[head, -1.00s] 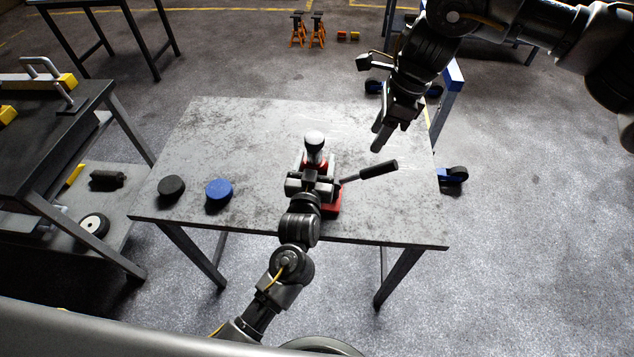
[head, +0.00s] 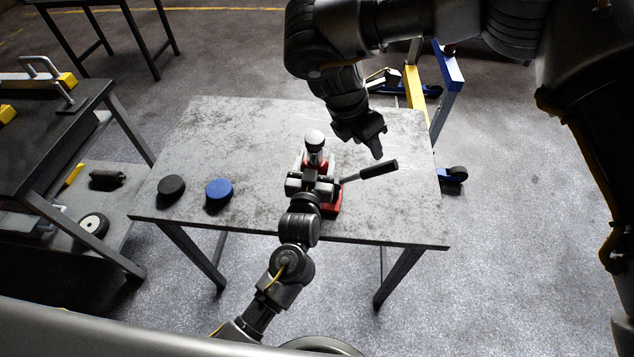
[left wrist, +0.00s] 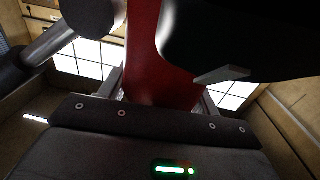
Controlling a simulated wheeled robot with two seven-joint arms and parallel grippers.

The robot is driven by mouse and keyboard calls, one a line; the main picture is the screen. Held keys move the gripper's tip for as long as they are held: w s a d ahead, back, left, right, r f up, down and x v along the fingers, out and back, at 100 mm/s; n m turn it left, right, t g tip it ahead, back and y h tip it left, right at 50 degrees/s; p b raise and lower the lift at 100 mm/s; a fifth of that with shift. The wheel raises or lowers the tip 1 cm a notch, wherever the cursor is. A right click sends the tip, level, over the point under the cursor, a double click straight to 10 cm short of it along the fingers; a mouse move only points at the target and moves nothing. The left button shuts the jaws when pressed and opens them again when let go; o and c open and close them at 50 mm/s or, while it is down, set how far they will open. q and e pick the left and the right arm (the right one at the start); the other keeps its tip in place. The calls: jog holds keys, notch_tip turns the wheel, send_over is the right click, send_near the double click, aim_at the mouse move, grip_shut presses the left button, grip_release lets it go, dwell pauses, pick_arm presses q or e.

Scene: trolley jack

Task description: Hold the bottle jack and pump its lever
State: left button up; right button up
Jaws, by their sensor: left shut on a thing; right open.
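The bottle jack (head: 332,207) stands upright on the grey table (head: 250,135), red with a light round top. Its lever (head: 378,169) has a black grip and sticks out to the right, slightly raised. My left gripper (head: 315,184) is shut on the jack's body and hides part of it. In the left wrist view the jack's red body (left wrist: 155,60) fills the middle, between my fingers. My right gripper (head: 378,148) is open and empty, just above and behind the lever grip, apart from it as far as I can tell.
A black puck (head: 171,187) and a blue puck (head: 219,190) lie on the table's left side. A dark workbench (head: 50,120) stands at the left. A blue and yellow wheeled frame (head: 447,85) stands behind the table's right corner. The table's right front is clear.

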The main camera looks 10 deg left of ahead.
aim_at(379, 166)
jog(key=m, duration=0.8)
jog(key=shift+d, duration=0.2)
jog(key=shift+w, duration=0.1)
jog(key=shift+x, duration=5.95)
jog(key=shift+c, duration=0.3)
